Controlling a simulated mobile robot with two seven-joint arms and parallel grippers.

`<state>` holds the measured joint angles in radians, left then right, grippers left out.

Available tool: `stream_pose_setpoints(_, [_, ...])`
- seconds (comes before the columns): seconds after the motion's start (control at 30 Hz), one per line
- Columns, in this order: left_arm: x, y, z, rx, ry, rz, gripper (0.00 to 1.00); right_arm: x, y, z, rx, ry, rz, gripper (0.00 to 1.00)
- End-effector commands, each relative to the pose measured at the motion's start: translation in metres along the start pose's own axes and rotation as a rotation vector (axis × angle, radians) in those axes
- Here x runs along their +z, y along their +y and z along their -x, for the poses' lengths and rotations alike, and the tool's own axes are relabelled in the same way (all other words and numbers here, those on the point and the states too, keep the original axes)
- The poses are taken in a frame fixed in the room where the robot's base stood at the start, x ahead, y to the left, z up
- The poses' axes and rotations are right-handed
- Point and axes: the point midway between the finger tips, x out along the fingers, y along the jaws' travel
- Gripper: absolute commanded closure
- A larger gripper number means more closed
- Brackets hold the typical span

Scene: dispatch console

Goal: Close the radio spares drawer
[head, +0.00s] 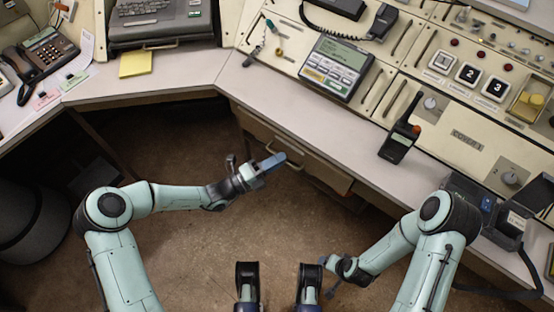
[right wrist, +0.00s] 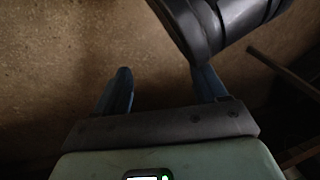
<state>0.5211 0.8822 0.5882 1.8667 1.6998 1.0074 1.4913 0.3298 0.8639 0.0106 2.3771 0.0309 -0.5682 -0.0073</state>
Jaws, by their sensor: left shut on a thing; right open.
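The drawer (head: 318,172) is under the front edge of the console desk, at the middle of the head view. Its front stands a little out from under the desktop, and it has a pale bar handle (head: 294,166). No label shows on it. My left gripper (head: 276,160) reaches in from the left, with its blue fingers shut on the handle. My right gripper (head: 327,284) is low in the head view, away from the drawer. In the right wrist view its two blue fingers (right wrist: 164,88) are apart with nothing between them.
The desktop (head: 260,98) overhangs the drawer. A handheld radio (head: 400,138) stands on it to the right, and a black box (head: 478,212) sits farther right. A dark bin (head: 35,205) is on the floor at left. The floor (head: 200,245) between my arms is clear.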

Motion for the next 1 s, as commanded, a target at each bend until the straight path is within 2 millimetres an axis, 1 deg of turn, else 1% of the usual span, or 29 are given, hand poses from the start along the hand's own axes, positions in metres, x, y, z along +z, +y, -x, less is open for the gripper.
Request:
stream_pose_setpoints(0.27, [0.001, -0.001, -0.001, -0.002, 0.0, -0.002, 1.0, 0.0, 0.0, 0.0, 0.0, -0.001, 0.0, 0.28])
stream_pose_setpoints(0.53, [0.015, 0.007, -0.035, -0.004, 0.0, -0.003, 1.0, 0.011, 0.009, -0.009, 0.015, -0.036, -0.009, 0.28])
stream_pose_setpoints(0.63, [0.018, 0.008, -0.04, -0.001, -0.002, -0.002, 1.0, 0.012, 0.01, -0.009, 0.017, -0.04, -0.01, 0.28])
stream_pose_setpoints(0.87, [0.018, 0.007, -0.04, -0.001, -0.004, -0.001, 1.0, 0.012, 0.01, -0.008, 0.017, -0.039, -0.01, 0.28])
stream_pose_setpoints(0.9, [0.018, 0.007, -0.04, -0.001, -0.005, -0.001, 0.77, 0.012, 0.009, -0.008, 0.017, -0.039, -0.01, 0.28])
stream_pose_setpoints(0.93, [0.018, 0.007, -0.04, -0.001, -0.004, -0.001, 0.67, 0.012, 0.01, -0.008, 0.017, -0.039, -0.01, 0.28])
stream_pose_setpoints(1.0, [0.018, 0.007, -0.04, -0.001, -0.003, -0.001, 0.65, 0.012, 0.009, -0.008, 0.017, -0.039, -0.01, 0.28])
